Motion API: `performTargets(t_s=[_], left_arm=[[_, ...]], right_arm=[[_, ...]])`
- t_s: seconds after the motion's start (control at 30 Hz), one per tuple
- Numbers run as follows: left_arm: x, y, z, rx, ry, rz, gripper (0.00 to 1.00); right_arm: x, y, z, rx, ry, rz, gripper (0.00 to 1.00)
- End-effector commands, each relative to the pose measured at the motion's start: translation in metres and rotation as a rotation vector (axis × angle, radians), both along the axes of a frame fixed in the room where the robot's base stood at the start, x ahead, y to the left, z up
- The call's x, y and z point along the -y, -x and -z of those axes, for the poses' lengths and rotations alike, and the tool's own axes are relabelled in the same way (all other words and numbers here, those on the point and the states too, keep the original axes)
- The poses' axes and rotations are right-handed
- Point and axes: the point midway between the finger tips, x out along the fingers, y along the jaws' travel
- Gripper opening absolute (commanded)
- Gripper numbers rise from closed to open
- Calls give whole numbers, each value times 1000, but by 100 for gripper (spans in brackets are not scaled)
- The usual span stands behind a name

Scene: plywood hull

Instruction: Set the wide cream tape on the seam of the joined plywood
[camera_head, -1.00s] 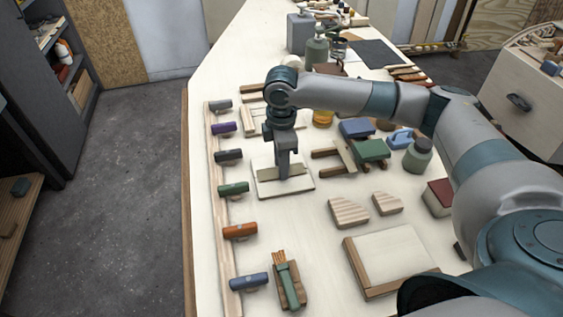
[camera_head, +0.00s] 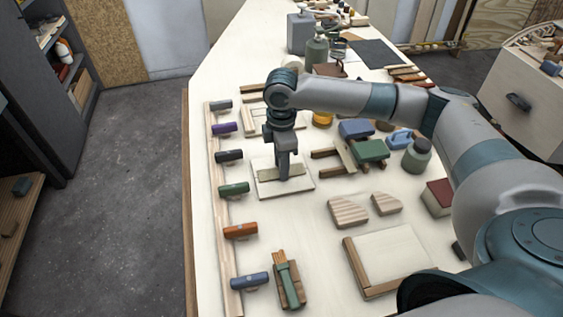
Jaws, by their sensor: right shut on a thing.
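My right gripper (camera_head: 284,176) points straight down over the pale joined plywood (camera_head: 301,187) in the middle of the bench. It is shut on a flat tan-cream strip, the wide cream tape (camera_head: 267,174). The tape lies across the plywood, low and very close to its face; I cannot tell if it touches. The seam is not visible, and the fingers cover the middle of the tape. My left gripper is not in view.
Several coloured clamps, such as the orange one (camera_head: 240,231), line a wooden rail at the left. Wood wedges (camera_head: 348,212) and a framed pale panel (camera_head: 392,257) lie at the right. A green clamp (camera_head: 371,151) and a grey-green jar (camera_head: 417,155) stand farther right.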

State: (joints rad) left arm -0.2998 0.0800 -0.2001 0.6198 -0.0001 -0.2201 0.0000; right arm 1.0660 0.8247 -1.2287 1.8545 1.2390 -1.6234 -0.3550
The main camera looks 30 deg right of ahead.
Motion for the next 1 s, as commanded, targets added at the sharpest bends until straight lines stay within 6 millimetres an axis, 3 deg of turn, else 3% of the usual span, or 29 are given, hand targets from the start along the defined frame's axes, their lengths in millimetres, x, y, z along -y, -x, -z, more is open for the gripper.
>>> performTargets(t_s=[0.77, 0.8, 0.87, 1.0], left_arm=[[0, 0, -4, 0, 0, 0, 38], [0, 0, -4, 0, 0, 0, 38], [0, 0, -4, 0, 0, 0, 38], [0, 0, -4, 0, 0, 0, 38]], right_arm=[[0, 0, 0, 0, 0, 0, 11], [0, 0, 0, 0, 0, 0, 36], [0, 0, 0, 0, 0, 0, 51], [0, 0, 0, 0, 0, 0, 53]])
